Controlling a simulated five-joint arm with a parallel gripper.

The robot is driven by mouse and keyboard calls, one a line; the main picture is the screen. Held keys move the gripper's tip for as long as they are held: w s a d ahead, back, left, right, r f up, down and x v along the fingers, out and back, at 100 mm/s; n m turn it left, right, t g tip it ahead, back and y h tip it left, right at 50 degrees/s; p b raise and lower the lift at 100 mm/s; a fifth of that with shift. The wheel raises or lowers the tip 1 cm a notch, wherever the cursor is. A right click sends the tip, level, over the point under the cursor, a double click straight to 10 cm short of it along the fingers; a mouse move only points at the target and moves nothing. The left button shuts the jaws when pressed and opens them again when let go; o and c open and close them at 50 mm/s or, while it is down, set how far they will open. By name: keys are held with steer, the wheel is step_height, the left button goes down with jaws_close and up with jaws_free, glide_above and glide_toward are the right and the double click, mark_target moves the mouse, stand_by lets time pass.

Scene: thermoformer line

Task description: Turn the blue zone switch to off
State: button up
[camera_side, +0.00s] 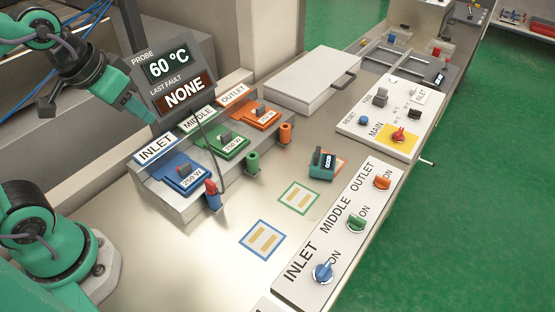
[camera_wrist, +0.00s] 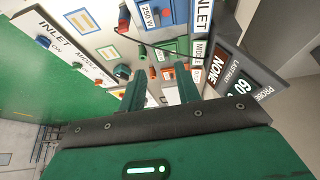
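The blue zone switch (camera_side: 322,271) is a round knob at the near INLET end of a white panel (camera_side: 300,292). The word ON shows beside it; which way its pointer faces is too small to tell. The switch also shows in the wrist view at the upper left (camera_wrist: 43,42). In the wrist view my gripper (camera_wrist: 160,80) has its two fingers apart, with nothing held between them. It is well away from the switch.
A green switch (camera_side: 356,223) and an orange switch (camera_side: 382,182) share the panel. A display (camera_side: 172,80) reads 60 °C and NONE. Blue, green and orange modules sit on a grey stepped block (camera_side: 170,207). A teal block (camera_side: 322,165) stands near the panel. The tabletop left of the panel is mostly clear.

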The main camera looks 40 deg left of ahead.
steer(key=w+d+g, duration=0.2)
steer(key=w+d, duration=0.4)
steer(key=d, duration=0.1)
steer(key=g, duration=0.3)
glide_toward(325, 269)
steer(key=shift+w+a+f, duration=0.15)
steer(key=shift+w+f, duration=0.1)
steer(key=shift+s+d+f, duration=0.15)
steer(key=shift+d+f, duration=0.05)
steer(key=shift+d, duration=0.1)
steer(key=shift+f, duration=3.9)
